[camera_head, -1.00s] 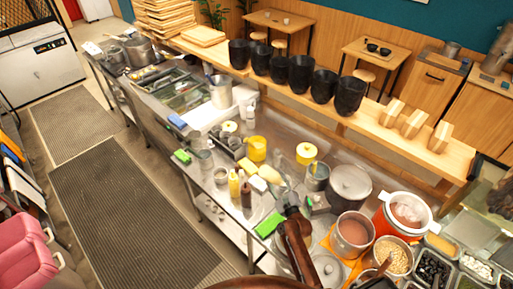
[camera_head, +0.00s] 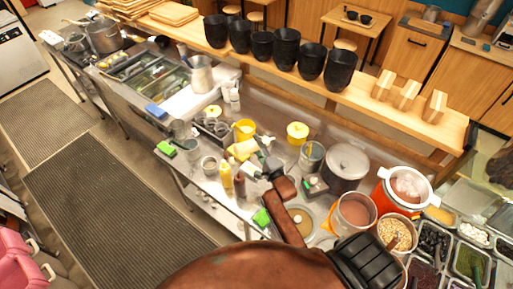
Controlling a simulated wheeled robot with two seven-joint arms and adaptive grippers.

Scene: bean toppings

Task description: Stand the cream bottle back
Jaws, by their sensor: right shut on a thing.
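My right gripper (camera_head: 257,157) reaches over the steel counter, its dark wrist behind it. It is shut on the cream bottle (camera_head: 242,149), a pale yellow bottle that looks tilted at the counter's middle, partly hidden by the fingers. Whether its base touches the counter cannot be told. A yellow bottle (camera_head: 226,174) and a brown bottle (camera_head: 239,184) stand upright to the left and front of the gripper. My left gripper is not in view.
A yellow tub (camera_head: 245,130) stands just behind the cream bottle. Black cups line the shelf behind.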

